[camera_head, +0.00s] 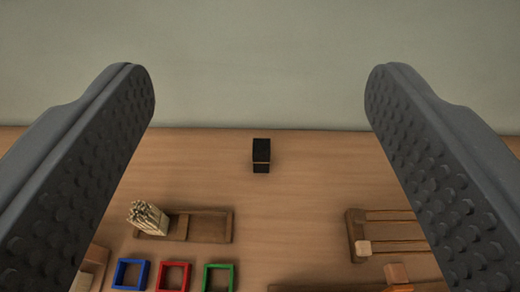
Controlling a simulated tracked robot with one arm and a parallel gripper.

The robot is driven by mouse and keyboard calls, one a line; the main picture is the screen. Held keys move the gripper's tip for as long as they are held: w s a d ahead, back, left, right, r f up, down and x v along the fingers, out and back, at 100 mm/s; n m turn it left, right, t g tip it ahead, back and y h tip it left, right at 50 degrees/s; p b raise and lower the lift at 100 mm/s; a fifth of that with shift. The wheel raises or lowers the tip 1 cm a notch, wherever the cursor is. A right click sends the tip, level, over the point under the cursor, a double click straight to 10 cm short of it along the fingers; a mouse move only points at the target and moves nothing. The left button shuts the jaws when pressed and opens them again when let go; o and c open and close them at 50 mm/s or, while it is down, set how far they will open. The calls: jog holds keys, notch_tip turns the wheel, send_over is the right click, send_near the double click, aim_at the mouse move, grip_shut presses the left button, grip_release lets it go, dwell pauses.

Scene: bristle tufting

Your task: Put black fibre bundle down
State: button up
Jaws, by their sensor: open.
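The black fibre bundle (261,151) stands on the wooden table near its far edge, in the middle of the view. A thin tan band runs around its lower part. My gripper (260,85) is open and empty, with its two grey studded fingers wide apart at the left and right of the view. The bundle shows between the fingers but farther off, and neither finger touches it.
A pale fibre bundle (148,218) sits at the left end of a wooden tray (210,227). Blue (117,275), red (160,277) and green (206,279) square frames lie in front. A slatted wooden rack (355,232) is at right. The table around the black bundle is clear.

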aim_at(261, 155)
jog(key=w+f, duration=0.6)
jog(key=f, duration=0.4)
jog(key=w+f, duration=0.6)
jog(key=f, duration=0.4)
notch_tip(261, 155, down, 20)
jog(key=w, duration=0.2)
jog(key=shift+g, duration=0.3)
jog(key=x, duration=0.8)
jog(key=shift+d+f+b, duration=0.15)
jog(key=shift+f+b, duration=0.05)
jog(key=shift+b, duration=0.2)
jog(key=shift+a+b+x, duration=0.2)
jog(key=shift+b+x, duration=0.6)
jog(key=shift+x, duration=2.05)
jog(key=shift+s+f, duration=0.1)
jog(key=c, duration=1.2)
